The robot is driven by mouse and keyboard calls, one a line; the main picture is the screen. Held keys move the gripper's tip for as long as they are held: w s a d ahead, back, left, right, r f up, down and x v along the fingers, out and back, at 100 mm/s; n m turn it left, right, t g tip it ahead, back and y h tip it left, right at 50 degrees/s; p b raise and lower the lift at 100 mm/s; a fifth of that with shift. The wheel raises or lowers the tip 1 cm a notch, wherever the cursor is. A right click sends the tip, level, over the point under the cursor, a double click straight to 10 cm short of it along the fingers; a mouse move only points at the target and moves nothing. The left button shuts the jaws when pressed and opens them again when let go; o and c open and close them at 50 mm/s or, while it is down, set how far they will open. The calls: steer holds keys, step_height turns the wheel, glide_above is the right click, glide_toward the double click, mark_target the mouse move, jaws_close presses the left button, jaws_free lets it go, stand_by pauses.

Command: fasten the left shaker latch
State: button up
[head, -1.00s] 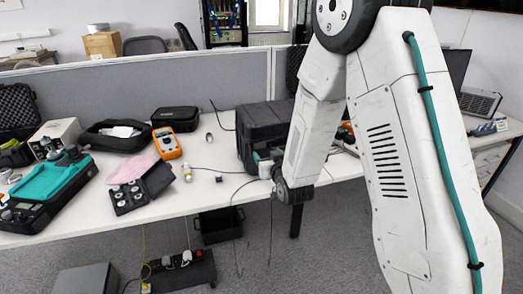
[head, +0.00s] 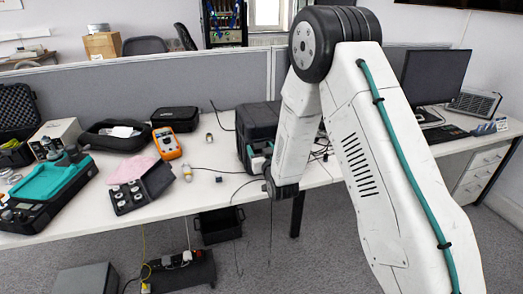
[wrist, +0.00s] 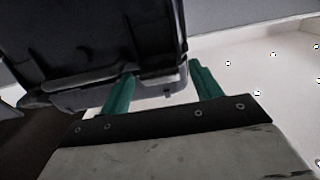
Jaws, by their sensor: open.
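A black hard case (head: 258,118), which I take to be the shaker's case, stands upright on the table left of my arm in the head view. Its dark lower edge fills the upper left of the wrist view (wrist: 90,45). My gripper (wrist: 163,84) is open, with two green fingers close to that edge and nothing seen held between them. A small dark tab (wrist: 167,92) shows at the edge between the fingers; I cannot tell if it is the left latch. Contact is unclear. In the head view my gripper (head: 258,163) is small before the case's front.
Left on the white table (head: 210,155) are an orange meter (head: 167,143), a black sensor case (head: 142,188) and a teal-panelled case (head: 50,183). A monitor (head: 433,80) stands at the right. Cables hang at the table's front edge. A grey partition (head: 150,85) stands behind.

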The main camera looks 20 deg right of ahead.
steer(key=c, duration=1)
steer(key=shift+r, duration=0.1)
steer(key=g, duration=0.2)
steer(key=r+g, duration=0.1)
steer(key=shift+w+r, duration=0.1)
steer(key=shift+w, duration=0.15)
steer(key=shift+w+r+g, duration=0.15)
steer(key=shift+g, duration=0.65)
steer(key=shift+w+r+g, duration=0.15)
steer(key=shift+g, duration=0.65)
steer(key=shift+w+r+g, duration=0.15)
steer(key=shift+g, duration=0.65)
steer(key=o, duration=1)
